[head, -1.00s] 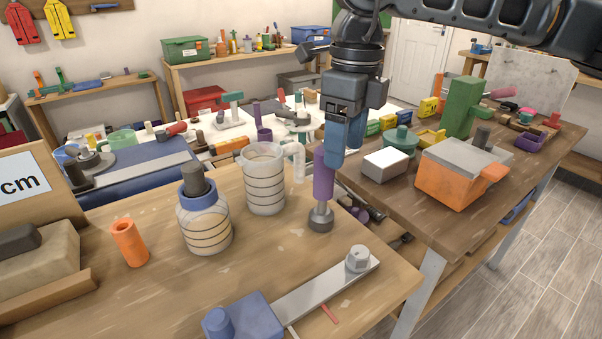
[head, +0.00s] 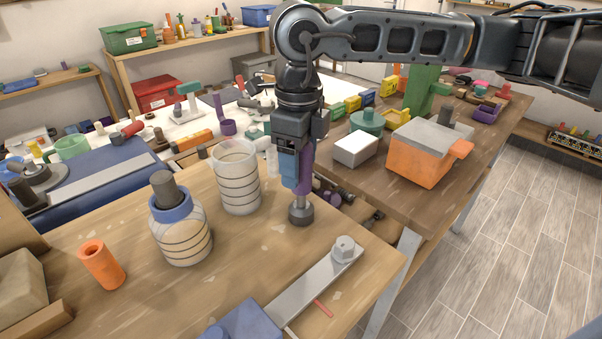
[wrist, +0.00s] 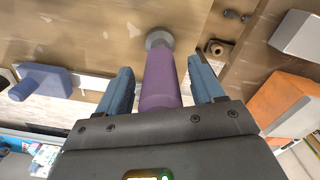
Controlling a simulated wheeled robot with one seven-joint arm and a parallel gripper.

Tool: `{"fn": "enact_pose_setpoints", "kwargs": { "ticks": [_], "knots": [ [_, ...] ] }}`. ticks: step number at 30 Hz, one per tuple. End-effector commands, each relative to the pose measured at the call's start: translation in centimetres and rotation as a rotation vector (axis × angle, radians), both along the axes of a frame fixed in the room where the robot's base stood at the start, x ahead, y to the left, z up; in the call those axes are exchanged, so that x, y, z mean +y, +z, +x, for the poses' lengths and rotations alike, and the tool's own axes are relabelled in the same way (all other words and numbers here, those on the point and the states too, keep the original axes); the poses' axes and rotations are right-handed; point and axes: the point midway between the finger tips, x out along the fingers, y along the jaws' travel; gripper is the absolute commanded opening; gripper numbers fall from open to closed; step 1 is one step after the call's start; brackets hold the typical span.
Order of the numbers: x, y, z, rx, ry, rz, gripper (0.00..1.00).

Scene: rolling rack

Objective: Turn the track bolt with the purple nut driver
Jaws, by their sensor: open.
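The purple nut driver (head: 306,172) stands upright on the table, its grey socket end down, near the table's right edge. My gripper (head: 298,182) is open around its handle. In the wrist view the purple handle (wrist: 161,82) lies between the two blue fingers, with a visible gap on each side. The track bolt (head: 344,247) is a grey hex head at the far end of a flat metal track (head: 312,282), in front and to the right of the driver. The track runs from a blue block (head: 243,322).
A clear ringed jar (head: 238,185) stands close left of the driver, with a blue-collared jar (head: 181,232) and orange tube (head: 101,264) further left. A side table (head: 425,205) on the right holds an orange box (head: 420,160) and a white box (head: 355,150).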

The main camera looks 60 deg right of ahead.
Motion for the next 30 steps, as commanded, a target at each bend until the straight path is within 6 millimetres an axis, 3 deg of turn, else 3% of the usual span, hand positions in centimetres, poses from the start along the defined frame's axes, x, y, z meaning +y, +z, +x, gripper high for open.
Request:
{"fn": "enact_pose_setpoints", "kwargs": {
  "ticks": [10, 30],
  "knots": [
    [0.01, -0.67, 0.00, 0.000, 0.001, 0.000, 0.65],
    [0.02, -0.64, -0.01, 0.000, 0.001, 0.000, 0.01]
  ]
}}
